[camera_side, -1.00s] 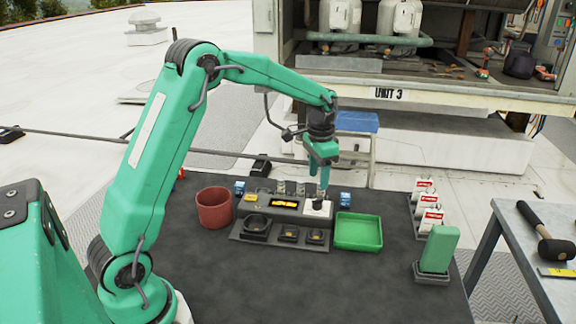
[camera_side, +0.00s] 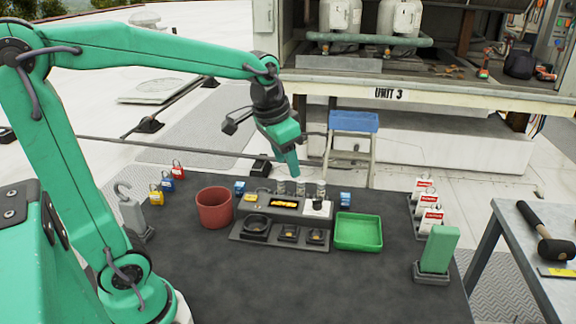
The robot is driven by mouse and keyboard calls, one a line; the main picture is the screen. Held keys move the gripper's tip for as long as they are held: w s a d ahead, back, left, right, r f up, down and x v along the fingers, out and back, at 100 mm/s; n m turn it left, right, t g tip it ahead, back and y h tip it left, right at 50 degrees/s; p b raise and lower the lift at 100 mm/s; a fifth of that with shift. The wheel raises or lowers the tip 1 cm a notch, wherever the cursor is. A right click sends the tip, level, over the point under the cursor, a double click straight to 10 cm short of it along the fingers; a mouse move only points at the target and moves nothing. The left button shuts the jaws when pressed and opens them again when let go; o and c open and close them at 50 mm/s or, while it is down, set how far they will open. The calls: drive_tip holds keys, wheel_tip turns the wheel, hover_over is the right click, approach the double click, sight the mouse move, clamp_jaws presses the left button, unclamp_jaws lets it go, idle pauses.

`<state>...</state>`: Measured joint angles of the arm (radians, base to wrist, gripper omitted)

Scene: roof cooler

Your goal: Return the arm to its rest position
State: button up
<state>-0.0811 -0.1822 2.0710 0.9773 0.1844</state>
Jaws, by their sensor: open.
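My gripper (camera_side: 291,170) hangs at the end of my green arm, above the back of the dark work table (camera_side: 330,285). It points down with a slight tilt and looks empty, and its fingertips are too small to make out clearly. It is above and behind the grey device (camera_side: 275,205), which has a lit orange display and a white pad at its right. It appears to touch nothing.
A red cup (camera_side: 214,208) and a green tray (camera_side: 359,232) flank the device. Padlocks (camera_side: 167,182) stand at left, tagged items (camera_side: 430,210) and a green block (camera_side: 438,250) at right. A side table holds a mallet (camera_side: 548,235). The table front is clear.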

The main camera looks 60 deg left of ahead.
drive_tip(key=s+d+n+t, duration=0.1)
drive_tip(key=s+d+t, duration=0.1)
drive_tip(key=s, duration=0.9)
drive_tip(key=shift+s+d+f, duration=0.15)
drive_tip(key=shift+s+d, duration=0.15)
drive_tip(key=shift+d, duration=0.05)
drive_tip(key=shift+o, duration=0.2)
drive_tip(key=shift+s+d+f, duration=0.1)
drive_tip(key=shift+s+f, duration=0.2)
drive_tip(key=shift+s, duration=0.35)
drive_tip(key=o, duration=0.7)
drive_tip(key=shift+w+r, duration=0.1)
drive_tip(key=o, duration=0.4)
drive_tip(key=shift+w+a+r+n, duration=0.15)
drive_tip(key=shift+w+a+n, duration=0.05)
drive_tip(key=shift+a+n, duration=0.15)
drive_tip(key=w+a+r+n+y, duration=0.1)
drive_tip(key=w+a+n, duration=0.1)
drive_tip(key=a, duration=0.5)
drive_tip(key=w+a+r+n+g, duration=0.1)
drive_tip(key=a+r+n, duration=0.1)
drive_tip(key=a, duration=0.6)
drive_tip(key=w+a+r+n+y, duration=0.1)
drive_tip(key=w+a+r+n, duration=0.1)
drive_tip(key=a+n, duration=0.2)
drive_tip(key=a, duration=0.3)
drive_tip(key=shift+w+a+r+g+y, duration=0.15)
drive_tip(key=shift+w+a+g+y, duration=0.15)
drive_tip(key=shift+a, duration=0.05)
drive_tip(key=shift+n, duration=0.25)
